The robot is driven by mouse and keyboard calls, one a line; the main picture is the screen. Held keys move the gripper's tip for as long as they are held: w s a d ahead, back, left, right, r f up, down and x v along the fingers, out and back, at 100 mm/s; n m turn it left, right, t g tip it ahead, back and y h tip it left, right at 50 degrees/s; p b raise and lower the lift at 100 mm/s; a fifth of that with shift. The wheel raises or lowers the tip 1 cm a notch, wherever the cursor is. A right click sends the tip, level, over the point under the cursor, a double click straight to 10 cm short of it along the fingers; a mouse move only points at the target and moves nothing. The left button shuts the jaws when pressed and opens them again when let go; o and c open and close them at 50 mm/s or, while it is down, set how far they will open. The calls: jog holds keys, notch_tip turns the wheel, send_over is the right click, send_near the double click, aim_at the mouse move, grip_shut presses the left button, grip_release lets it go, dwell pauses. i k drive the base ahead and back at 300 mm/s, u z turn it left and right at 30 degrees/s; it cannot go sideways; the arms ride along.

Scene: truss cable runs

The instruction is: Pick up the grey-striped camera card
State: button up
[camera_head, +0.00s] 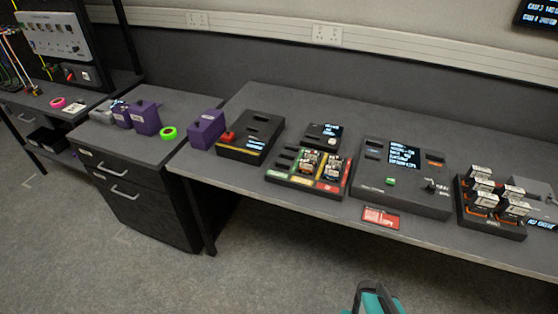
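No card with a clear grey stripe can be made out at this size. Small dark cards with white labels (309,157) stand in the middle of a black sorting tray (306,193) on the long bench. The tray has green, yellow and red sections, and dark slots at its left look empty. My gripper (375,299), teal and black, shows only in part at the bottom edge. It is in front of the bench and apart from the cards. Its fingertips are not clear.
A black console with a lit screen (404,157) and a rack of labelled blocks (491,222) stand to the right. A red card (381,218) lies at the bench's front edge. Purple boxes (206,128) and a black box with a red knob (257,127) stand left. Open floor lies in front.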

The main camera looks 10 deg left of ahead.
aim_at(309, 155)
jog(key=u, duration=0.4)
jog(key=k, duration=0.3)
jog(key=u, duration=1.7)
jog(key=k, duration=0.65)
jog(key=z, duration=0.4)
jog(key=i, duration=1.65)
jog(key=u, duration=0.2)
